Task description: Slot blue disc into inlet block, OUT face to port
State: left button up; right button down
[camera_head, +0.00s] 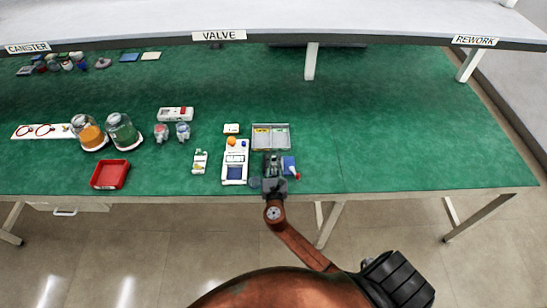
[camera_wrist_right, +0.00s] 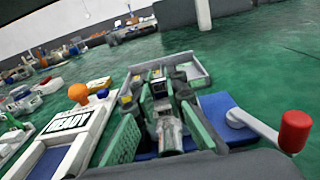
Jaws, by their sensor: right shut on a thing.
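My right gripper (camera_head: 273,168) is over the front of the bench, beside a blue base with a red-knobbed lever (camera_head: 290,168). In the right wrist view its two green-padded fingers (camera_wrist_right: 162,122) are shut on a small part, mostly hidden between them; I cannot tell whether it is the blue disc, nor which face it shows. The blue base (camera_wrist_right: 230,118) lies under and beside the fingers, its lever and red knob (camera_wrist_right: 294,130) to the right. I cannot pick out the inlet block's slot. My left gripper is not in view.
A grey divided tray (camera_head: 284,145) stands just beyond the gripper. A white tester (camera_head: 235,172) with an orange knob is left of it; its screen (camera_wrist_right: 70,122) reads READY. A red tray (camera_head: 110,174) and two jars are farther left. The right bench is clear.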

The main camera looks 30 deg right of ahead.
jog(key=c, duration=1.9)
grip_release()
jog(key=shift+f, duration=0.1)
jog(key=v, duration=1.1)
jog(key=shift+d, duration=0.15)
jog(key=shift+s+a, duration=0.35)
jog(key=shift+s, duration=0.15)
jog(key=shift+d, duration=0.1)
